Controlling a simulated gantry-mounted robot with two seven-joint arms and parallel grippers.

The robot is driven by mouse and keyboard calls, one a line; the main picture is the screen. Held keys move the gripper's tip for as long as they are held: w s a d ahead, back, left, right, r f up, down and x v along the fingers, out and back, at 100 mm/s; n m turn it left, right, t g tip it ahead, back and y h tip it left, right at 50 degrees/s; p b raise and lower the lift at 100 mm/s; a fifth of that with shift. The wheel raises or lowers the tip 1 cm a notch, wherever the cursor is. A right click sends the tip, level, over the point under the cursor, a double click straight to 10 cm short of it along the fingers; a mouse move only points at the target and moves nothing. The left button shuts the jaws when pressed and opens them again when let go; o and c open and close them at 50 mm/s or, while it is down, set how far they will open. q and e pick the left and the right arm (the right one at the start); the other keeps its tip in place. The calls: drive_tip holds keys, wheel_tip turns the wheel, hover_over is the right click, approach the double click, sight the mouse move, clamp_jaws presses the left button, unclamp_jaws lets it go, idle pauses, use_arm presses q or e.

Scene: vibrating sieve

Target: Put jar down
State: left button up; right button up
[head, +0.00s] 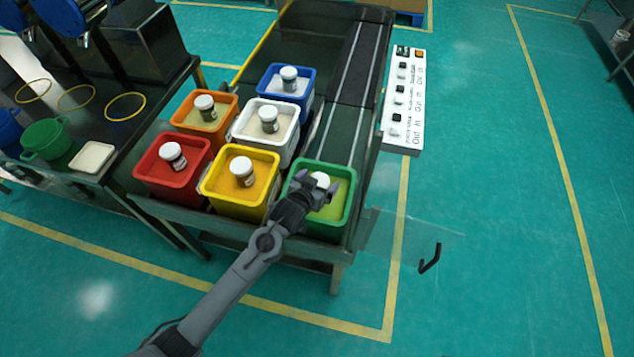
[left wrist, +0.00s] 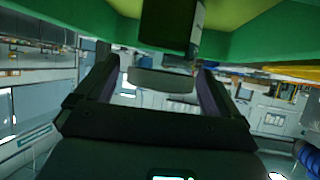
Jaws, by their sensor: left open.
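A jar with a white lid (head: 320,179) stands in the green bin (head: 348,213), partly hidden behind my left gripper (head: 317,186). The gripper is open, with one finger on each side of the lid. In the left wrist view the jar's dark body (left wrist: 168,26) reaches up toward the yellow-green surface in the bin. Its pale lid (left wrist: 160,80) lies between the spread fingers of my left gripper (left wrist: 155,82), with a gap visible at both sides. My right gripper is not in view.
Red (head: 150,185), yellow (head: 235,207), orange (head: 184,128), white (head: 250,138) and blue (head: 275,94) bins stand close by, each with a jar. A conveyor (head: 358,80) and a white control panel (head: 404,100) are behind. A clear panel with a black handle (head: 430,259) juts out at right.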

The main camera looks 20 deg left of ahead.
use_arm(q)
drive_tip(key=shift+s+r, duration=0.2)
drive_tip(key=shift+r, duration=0.15)
drive_tip(key=d+p+v, duration=0.1)
drive_tip(key=p+v, duration=0.1)
drive_tip(key=v, duration=0.8)
drive_tip(key=s+a+f+g, duration=0.1)
drive_tip(key=s+g, duration=0.2)
drive_tip(key=s, duration=0.5)
drive_tip(key=s+a+f+g, duration=0.1)
drive_tip(key=s+g, duration=0.1)
drive_tip(key=s, duration=0.6)
drive_tip(key=s+a+f+m+g, duration=0.1)
drive_tip(key=s+a+g, duration=0.1)
drive_tip(key=s, duration=0.7)
drive_tip(key=shift+g+y, duration=0.3)
drive_tip(key=shift+g, duration=0.5)
wheel_tip(320, 180, up, 32)
drive_tip(key=p, duration=3.3)
wheel_tip(320, 180, down, 51)
drive_tip(key=b, duration=5.1)
